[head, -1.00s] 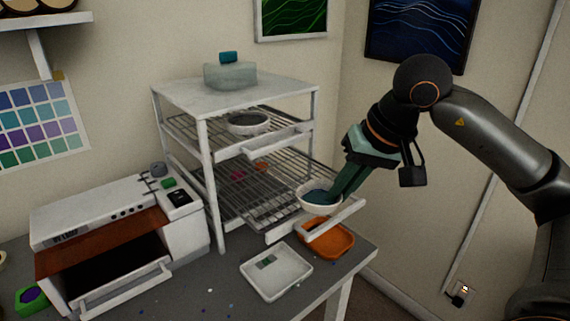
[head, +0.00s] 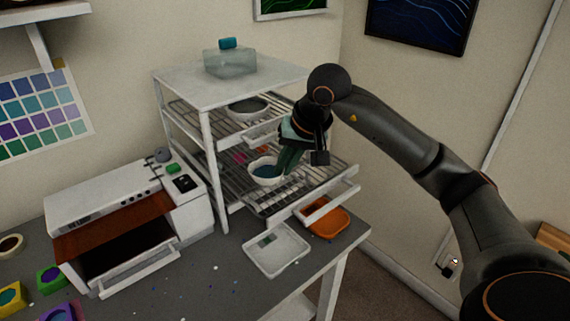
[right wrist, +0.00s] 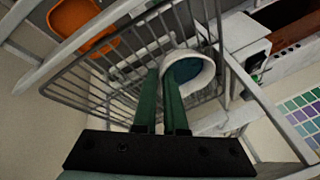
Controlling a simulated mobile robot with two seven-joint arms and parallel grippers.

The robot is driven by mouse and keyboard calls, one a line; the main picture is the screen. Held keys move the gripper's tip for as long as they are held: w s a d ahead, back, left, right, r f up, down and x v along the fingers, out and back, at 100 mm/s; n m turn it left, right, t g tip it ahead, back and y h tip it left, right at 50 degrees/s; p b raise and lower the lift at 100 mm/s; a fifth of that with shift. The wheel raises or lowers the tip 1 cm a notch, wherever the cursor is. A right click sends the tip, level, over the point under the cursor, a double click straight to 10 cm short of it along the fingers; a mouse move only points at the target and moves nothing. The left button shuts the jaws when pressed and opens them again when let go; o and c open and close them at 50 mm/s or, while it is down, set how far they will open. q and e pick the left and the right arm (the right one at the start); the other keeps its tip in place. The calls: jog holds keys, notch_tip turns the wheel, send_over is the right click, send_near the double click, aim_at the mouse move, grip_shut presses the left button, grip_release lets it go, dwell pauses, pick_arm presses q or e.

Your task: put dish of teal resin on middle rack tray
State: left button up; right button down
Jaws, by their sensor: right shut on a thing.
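A white dish of teal resin (head: 264,173) is over the pulled-out wire rack tray (head: 328,184) in the head view. My right gripper (head: 283,168) is shut on the dish's near right rim. In the right wrist view the two green fingers (right wrist: 164,92) pinch the wall of the dish (right wrist: 206,76), which looks tilted there, with wire bars around it. I cannot tell whether the dish touches the wires. My left gripper is out of view.
A grey-filled dish (head: 248,106) sits on the upper tray. A clear box (head: 230,63) stands on the rack top (head: 190,82). A white tray (head: 276,250) and an orange tray (head: 326,222) lie below on the table. A white machine (head: 120,215) stands left. Rack posts flank the tray.

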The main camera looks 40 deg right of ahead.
jog(key=shift+f, duration=0.25)
jog(key=shift+f, duration=0.15)
jog(key=c, duration=1)
grip_release()
jog(key=v, duration=1.2)
